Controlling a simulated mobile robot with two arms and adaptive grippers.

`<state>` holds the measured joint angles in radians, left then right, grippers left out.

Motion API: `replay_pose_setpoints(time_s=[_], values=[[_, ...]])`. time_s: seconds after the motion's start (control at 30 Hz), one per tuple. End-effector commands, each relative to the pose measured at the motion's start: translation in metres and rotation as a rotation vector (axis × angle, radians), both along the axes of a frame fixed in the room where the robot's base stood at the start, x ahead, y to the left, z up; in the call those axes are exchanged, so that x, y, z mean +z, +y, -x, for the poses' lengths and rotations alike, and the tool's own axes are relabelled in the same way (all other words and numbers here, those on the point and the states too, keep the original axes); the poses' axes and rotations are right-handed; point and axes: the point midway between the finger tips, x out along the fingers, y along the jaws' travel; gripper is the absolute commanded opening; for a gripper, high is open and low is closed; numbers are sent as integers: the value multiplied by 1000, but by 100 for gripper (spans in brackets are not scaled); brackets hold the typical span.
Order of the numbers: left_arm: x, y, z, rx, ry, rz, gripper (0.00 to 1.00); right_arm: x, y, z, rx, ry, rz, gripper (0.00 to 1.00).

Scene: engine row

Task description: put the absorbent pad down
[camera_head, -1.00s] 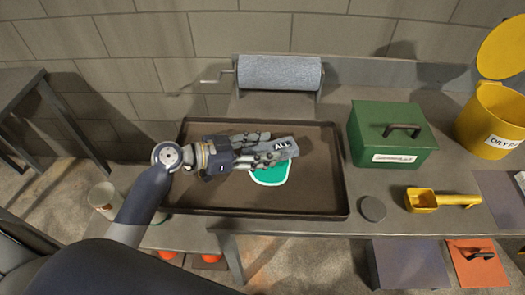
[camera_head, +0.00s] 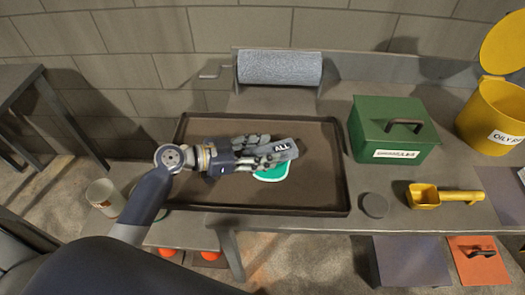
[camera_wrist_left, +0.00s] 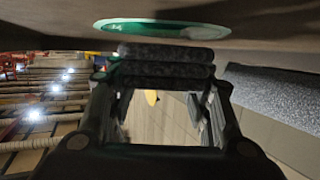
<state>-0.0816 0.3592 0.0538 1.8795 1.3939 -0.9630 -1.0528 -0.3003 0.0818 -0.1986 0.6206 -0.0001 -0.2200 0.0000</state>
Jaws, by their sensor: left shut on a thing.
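The absorbent pad (camera_head: 282,149) is a grey slab marked "ALL". My left gripper (camera_head: 262,156) is shut on it, above the dark tray (camera_head: 318,190). A green patch with a pale rim (camera_head: 272,174) lies on the tray floor, partly hidden under the pad and gripper. In the left wrist view the pad (camera_wrist_left: 165,55) shows edge-on between the fingers, with a gap to the green patch (camera_wrist_left: 160,27). My right gripper is not in view.
Behind the tray is a grey roll (camera_head: 280,69) on a holder. To its right stand a green box (camera_head: 392,130), a grey disc (camera_head: 375,205), a yellow scoop (camera_head: 440,196) and a yellow bin (camera_head: 490,120). The tray's right part is bare.

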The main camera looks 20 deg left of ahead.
Motion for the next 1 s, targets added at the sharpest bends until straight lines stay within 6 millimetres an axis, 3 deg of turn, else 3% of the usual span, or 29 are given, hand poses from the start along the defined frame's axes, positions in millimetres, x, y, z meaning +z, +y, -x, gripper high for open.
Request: replay_pose_setpoints(time_s=[0.03, 0.07, 0.13, 0.53, 0.77, 0.8, 1.0], values=[[1, 0, 0, 0, -1, 0, 26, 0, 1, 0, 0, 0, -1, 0], [1, 0, 0, 0, 0, 0, 50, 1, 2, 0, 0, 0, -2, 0], [1, 0, 0, 0, 0, 0, 66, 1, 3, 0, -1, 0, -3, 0], [3, 0, 0, 0, 0, 0, 66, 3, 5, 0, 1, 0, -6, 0], [20, 0, 0, 0, 1, 1, 66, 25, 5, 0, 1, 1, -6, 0], [12, 11, 8, 1, 1, -5, 66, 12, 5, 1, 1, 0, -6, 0], [26, 47, 39, -1, 1, -8, 66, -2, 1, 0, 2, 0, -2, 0]])
